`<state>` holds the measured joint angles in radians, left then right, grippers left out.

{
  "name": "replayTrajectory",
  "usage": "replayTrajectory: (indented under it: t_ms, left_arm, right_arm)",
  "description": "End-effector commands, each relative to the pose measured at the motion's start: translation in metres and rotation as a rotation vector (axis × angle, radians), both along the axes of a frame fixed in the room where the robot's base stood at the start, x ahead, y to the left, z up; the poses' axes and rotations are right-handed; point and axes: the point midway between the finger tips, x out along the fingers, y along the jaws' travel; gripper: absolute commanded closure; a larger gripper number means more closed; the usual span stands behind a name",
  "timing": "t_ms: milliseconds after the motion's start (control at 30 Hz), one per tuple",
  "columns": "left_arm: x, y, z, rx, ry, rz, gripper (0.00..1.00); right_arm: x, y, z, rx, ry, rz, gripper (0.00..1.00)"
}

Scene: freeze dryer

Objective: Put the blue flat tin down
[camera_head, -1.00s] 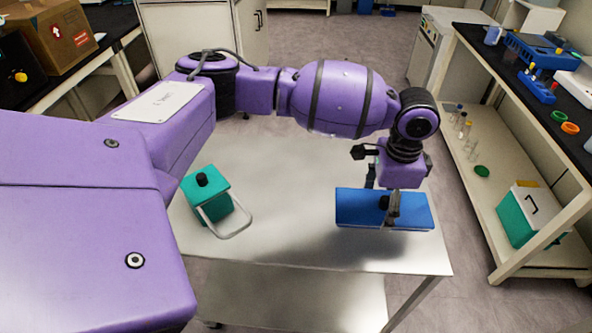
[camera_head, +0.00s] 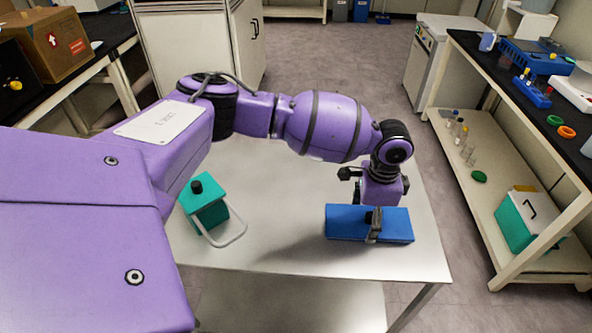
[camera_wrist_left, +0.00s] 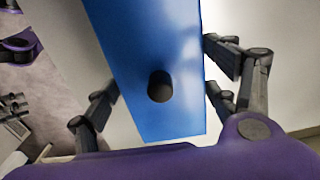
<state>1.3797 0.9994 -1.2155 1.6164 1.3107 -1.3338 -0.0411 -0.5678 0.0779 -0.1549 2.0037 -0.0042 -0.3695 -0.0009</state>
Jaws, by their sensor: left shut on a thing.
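The blue flat tin (camera_head: 342,222) is at the right part of the steel table (camera_head: 290,258) in the head view. It lies flat, with a black knob on its top. My left gripper (camera_head: 373,226) points down over the tin and is shut on it, with fingers at its two long sides. The left wrist view shows the tin (camera_wrist_left: 158,45) and its knob between the fingers. I cannot tell whether the tin's underside touches the table. My right gripper is not in view.
A teal box (camera_head: 207,207) with a black knob and a grey handle stands left on the table. The tabletop between it and the tin is clear. A shelf bench (camera_head: 490,190) with a teal and white cooler (camera_head: 520,220) stands at the right.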

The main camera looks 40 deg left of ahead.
Motion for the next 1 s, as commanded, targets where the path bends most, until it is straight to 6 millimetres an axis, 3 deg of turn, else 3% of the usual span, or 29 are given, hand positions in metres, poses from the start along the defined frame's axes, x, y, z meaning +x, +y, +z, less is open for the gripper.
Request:
replayTrajectory:
  t_ms: [33, 67, 200, 667, 1000]
  left_arm:
    - [-0.001, 0.0, -0.003, -0.001, 0.003, 0.001, 0.58]
    - [-0.002, 0.0, -0.004, -0.001, 0.004, 0.001, 0.19]
    - [-0.002, 0.0, -0.004, 0.0, 0.005, 0.001, 0.02]
    - [0.0, 0.0, 0.004, 0.001, -0.001, 0.0, 0.02]
    - [0.001, 0.0, 0.072, -0.001, -0.006, 0.0, 0.02]
  right_arm:
    - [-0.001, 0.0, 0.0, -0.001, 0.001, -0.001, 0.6]
    - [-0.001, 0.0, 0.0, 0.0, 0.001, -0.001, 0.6]
    - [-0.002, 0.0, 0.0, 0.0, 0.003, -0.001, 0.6]
    - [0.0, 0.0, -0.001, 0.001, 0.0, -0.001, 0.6]
    - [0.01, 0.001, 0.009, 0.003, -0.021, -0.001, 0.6]
